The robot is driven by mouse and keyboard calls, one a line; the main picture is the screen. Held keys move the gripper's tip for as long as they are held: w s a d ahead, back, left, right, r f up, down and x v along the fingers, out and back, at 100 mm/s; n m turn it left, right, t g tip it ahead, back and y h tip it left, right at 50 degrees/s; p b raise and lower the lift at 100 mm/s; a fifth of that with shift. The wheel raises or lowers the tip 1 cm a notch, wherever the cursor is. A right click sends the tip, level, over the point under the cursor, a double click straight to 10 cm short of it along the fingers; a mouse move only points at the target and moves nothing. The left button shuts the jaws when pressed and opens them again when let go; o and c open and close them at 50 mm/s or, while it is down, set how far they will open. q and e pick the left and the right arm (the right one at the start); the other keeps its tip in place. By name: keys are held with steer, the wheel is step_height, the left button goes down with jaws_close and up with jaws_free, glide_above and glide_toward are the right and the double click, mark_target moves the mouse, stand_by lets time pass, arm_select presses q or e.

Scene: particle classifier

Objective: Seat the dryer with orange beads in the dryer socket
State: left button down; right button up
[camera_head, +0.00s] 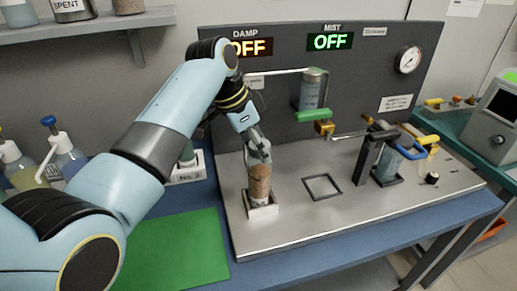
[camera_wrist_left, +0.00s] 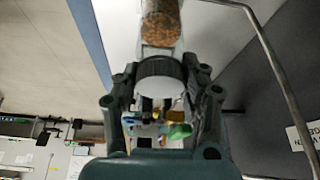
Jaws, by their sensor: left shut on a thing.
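The dryer with orange beads (camera_head: 259,185) is an upright clear cylinder of orange-brown beads, standing at the white square dryer socket (camera_head: 262,211) on the metal deck. Its lower end is at the socket's opening; I cannot tell if it is fully down. My left gripper (camera_head: 258,152) is above it, shut on its top. In the left wrist view the fingers (camera_wrist_left: 160,88) close around the dark ribbed cap (camera_wrist_left: 158,74), with the beads (camera_wrist_left: 160,25) beyond. My right gripper is not in view.
A thin metal tube (camera_head: 285,71) runs above the dryer to a hanging canister (camera_head: 312,90) on the grey back panel. A black square frame (camera_head: 322,186) is on the deck to the right. A clamped cylinder (camera_head: 386,166) stands farther right. A green mat (camera_head: 178,250) lies left.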

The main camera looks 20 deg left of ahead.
arm_select(q)
steer(key=c, duration=1)
jaws_free()
steer(key=shift+f, duration=0.1)
steer(key=shift+o, duration=1.4)
steer(key=b+v, duration=0.1)
steer(key=v, duration=1.1)
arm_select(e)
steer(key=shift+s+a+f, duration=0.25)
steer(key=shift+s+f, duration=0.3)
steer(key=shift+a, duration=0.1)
